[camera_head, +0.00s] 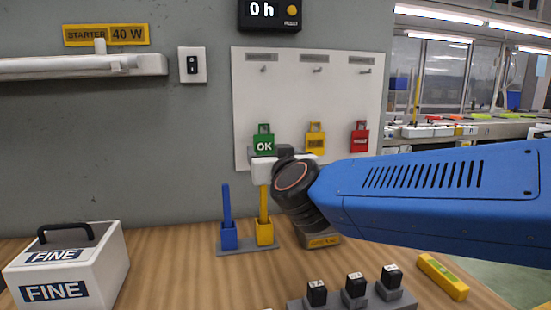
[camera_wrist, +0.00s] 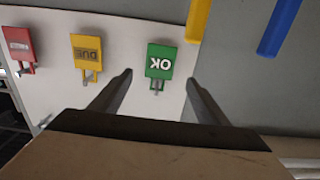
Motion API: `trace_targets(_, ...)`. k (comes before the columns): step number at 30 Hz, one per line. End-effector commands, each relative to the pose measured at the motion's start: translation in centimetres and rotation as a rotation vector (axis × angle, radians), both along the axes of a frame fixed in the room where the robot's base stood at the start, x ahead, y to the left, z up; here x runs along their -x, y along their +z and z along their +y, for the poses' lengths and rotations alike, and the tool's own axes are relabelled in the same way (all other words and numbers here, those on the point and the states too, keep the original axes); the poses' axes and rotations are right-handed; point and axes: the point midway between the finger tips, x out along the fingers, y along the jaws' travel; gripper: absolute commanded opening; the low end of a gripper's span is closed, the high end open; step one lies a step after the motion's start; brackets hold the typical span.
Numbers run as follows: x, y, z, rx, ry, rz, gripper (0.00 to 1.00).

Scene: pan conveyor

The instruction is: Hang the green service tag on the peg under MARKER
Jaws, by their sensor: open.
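The green service tag (camera_head: 263,144), marked OK, hangs low on the white board (camera_head: 300,95), left of a yellow and a red tag. It also shows upside down in the wrist view (camera_wrist: 160,62), with a small hook at its loop. My gripper (camera_wrist: 160,78) is open and empty, its two fingers either side of the green tag's line, with no visible contact. In the head view my gripper is just below the tag, its fingers partly hidden. Three upper pegs (camera_head: 263,70) (camera_head: 317,71) (camera_head: 365,71) are bare. Their labels are too small to read.
The yellow tag (camera_head: 315,137) and red tag (camera_head: 359,137) hang to the right. Blue (camera_head: 227,215) and yellow (camera_head: 264,215) upright handles stand in a holder below. A white FINE box (camera_head: 70,270) is at left. The board between tags and upper pegs is clear.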

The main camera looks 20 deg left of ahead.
Motion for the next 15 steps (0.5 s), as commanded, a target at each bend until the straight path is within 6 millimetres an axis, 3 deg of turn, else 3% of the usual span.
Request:
trace_targets(9, -4.3, -0.1, 2.5, 0.001, -0.002, 0.000, 0.69)
trace_targets(15, -5.8, 0.0, 3.5, 0.000, -0.001, 0.000, 0.69)
